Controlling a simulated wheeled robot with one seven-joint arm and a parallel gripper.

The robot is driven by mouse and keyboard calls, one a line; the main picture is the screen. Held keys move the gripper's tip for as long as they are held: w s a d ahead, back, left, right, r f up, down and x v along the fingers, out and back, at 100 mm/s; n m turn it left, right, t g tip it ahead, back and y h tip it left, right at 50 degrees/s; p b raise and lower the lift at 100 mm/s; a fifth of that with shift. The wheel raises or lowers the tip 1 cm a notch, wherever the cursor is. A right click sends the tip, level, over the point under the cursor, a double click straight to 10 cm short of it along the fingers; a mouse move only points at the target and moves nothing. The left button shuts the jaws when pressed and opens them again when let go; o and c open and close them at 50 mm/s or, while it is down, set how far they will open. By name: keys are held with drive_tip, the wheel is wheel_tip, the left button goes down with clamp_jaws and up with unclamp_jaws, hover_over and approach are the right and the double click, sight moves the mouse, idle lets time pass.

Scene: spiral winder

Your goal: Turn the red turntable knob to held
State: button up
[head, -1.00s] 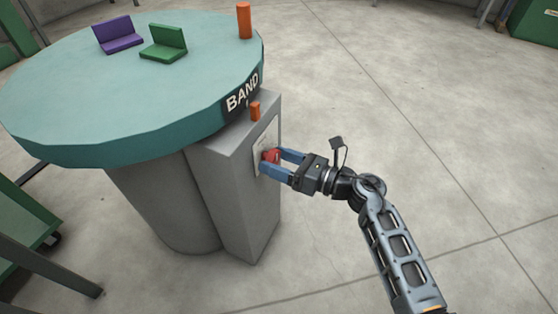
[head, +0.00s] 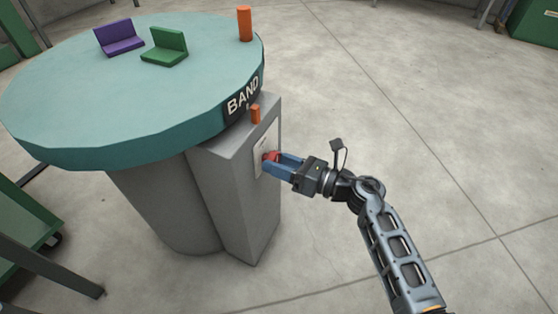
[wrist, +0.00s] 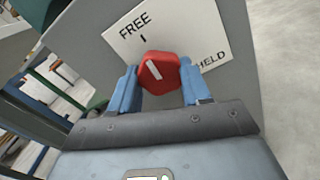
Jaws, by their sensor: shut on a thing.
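The red knob (wrist: 158,72) sits on a white plate (wrist: 125,32) on the side of the grey pedestal box. The plate reads FREE at upper left and HELD at right in the wrist view. The knob's white pointer line slants to the upper left, toward the FREE side rather than HELD. My gripper (wrist: 158,88) has its blue fingers shut on the knob, one on each side. In the head view my gripper (head: 277,164) reaches in from the right, and its fingers partly hide the knob (head: 269,157).
The teal turntable (head: 90,95), marked BAND, overhangs the grey box (head: 235,185). On it stand a purple bracket (head: 119,38), a green bracket (head: 165,48) and an orange peg (head: 244,24). A small orange block (head: 255,114) stands on the box.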

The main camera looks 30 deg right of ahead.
drive_tip(key=shift+r+m+p, duration=0.2)
drive_tip(key=shift+m+p, duration=0.9)
drive_tip(key=m+p, duration=0.6)
drive_tip(key=m, duration=0.3)
drive_tip(key=shift+p, duration=0.3)
drive_tip(key=m+p, duration=0.3)
drive_tip(key=m, duration=0.3)
drive_tip(key=m+p, duration=0.2)
drive_tip(key=m, duration=0.3)
drive_tip(key=shift+f+m+p, duration=0.15)
drive_tip(key=shift+m+p, duration=0.2)
drive_tip(key=shift+m, duration=0.05)
drive_tip(key=o, duration=1.1)
drive_tip(key=shift+c, duration=0.2)
